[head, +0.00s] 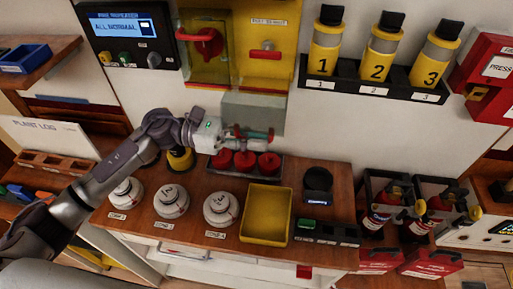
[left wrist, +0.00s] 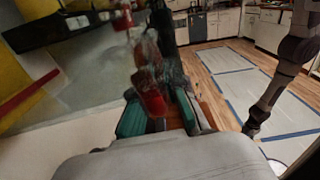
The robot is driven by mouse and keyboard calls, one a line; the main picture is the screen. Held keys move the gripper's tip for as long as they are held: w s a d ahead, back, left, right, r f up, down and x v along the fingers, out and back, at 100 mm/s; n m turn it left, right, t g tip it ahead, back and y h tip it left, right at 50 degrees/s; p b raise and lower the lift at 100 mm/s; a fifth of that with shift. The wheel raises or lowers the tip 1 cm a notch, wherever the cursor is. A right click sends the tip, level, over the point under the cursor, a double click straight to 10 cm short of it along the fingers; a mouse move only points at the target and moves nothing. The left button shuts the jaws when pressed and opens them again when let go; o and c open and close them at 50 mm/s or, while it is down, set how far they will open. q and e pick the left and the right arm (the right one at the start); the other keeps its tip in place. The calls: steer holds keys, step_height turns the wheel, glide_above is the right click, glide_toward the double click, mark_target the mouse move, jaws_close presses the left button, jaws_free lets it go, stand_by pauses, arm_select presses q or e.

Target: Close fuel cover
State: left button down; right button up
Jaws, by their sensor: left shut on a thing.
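The fuel cover (head: 253,112) is a clear, greyish panel hanging below the right-hand yellow wall panel (head: 268,30), which has a red handle (head: 265,53). The cover looks swung down and open, leaving that handle uncovered. My left gripper (head: 262,134) is at the cover's lower edge, shut on it. In the left wrist view the cover (left wrist: 85,85) shows as a see-through sheet at left, with the teal fingers of my left gripper (left wrist: 158,110) beside it. Red shapes partly hide the exact grip there. My right gripper is not in view.
Red knobs (head: 245,161) in a tray stand close below my left gripper. White round canisters (head: 171,200) and an empty yellow bin (head: 265,215) are on the wooden counter. Numbered yellow bottles (head: 379,55) hang at right. Another yellow panel (head: 206,45) adjoins at left.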

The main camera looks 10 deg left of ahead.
mark_target(256, 124)
arm_select(q)
step_height(256, 124, up, 3)
steer(key=shift+f+n, duration=0.2)
steer(key=shift+n, duration=0.8)
steer(key=shift+r+b, duration=0.5)
steer(key=shift+r, duration=0.35)
steer(key=shift+w, duration=0.1)
